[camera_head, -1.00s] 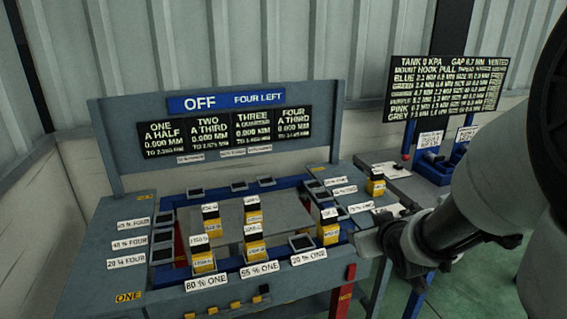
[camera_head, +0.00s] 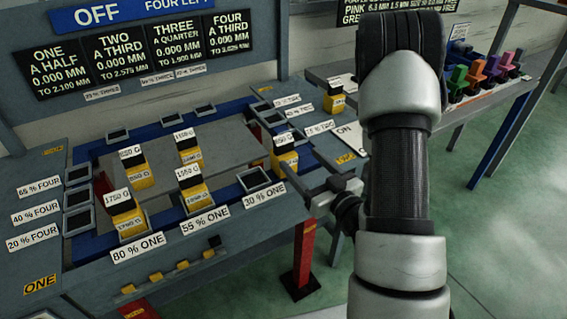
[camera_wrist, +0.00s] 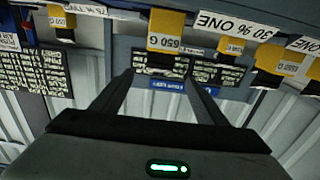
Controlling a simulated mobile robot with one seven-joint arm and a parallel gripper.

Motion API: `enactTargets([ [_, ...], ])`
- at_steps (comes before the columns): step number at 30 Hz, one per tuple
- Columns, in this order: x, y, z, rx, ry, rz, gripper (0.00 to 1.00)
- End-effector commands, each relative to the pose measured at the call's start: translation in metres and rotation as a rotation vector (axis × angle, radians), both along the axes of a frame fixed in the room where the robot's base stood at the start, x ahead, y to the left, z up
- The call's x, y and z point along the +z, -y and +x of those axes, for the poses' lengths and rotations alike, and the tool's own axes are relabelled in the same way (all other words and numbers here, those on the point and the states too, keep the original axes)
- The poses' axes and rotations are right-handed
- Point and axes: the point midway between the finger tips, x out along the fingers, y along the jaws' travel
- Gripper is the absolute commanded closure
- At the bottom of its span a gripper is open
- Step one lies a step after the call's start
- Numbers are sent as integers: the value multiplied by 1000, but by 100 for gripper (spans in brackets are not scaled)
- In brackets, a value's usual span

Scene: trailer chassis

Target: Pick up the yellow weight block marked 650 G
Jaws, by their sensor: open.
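The yellow block marked 650 G (camera_head: 288,158) has a black top and a white label. It stands at the right end of the blue frame on the bench. In the wrist view, which is upside down, the same block (camera_wrist: 166,24) is centred beyond the fingertips, with its label readable. My gripper (camera_head: 291,173) is at the near right side of this block, its fingers pointing towards it. In the wrist view my gripper (camera_wrist: 160,78) has its two fingers apart with nothing between them. Contact with the block cannot be made out.
Other yellow blocks stand close by, including one marked 1550 G (camera_head: 195,198) and one marked 1750 G (camera_head: 128,224). An empty square socket (camera_head: 255,180) lies just left of the target. The display panel (camera_head: 150,45) rises behind. Another yellow block (camera_head: 334,103) stands further back right.

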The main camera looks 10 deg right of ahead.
Motion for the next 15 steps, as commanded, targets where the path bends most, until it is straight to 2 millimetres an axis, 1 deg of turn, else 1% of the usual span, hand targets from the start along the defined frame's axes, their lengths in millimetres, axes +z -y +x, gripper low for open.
enactTargets([
  [1,-9,-1,3,1,6,-3,33],
  [11,-8,-6,15,-4,8,2,33],
  [12,-4,-10,24,-1,6,1,33],
  [15,-1,-18,46,1,3,2,33],
])
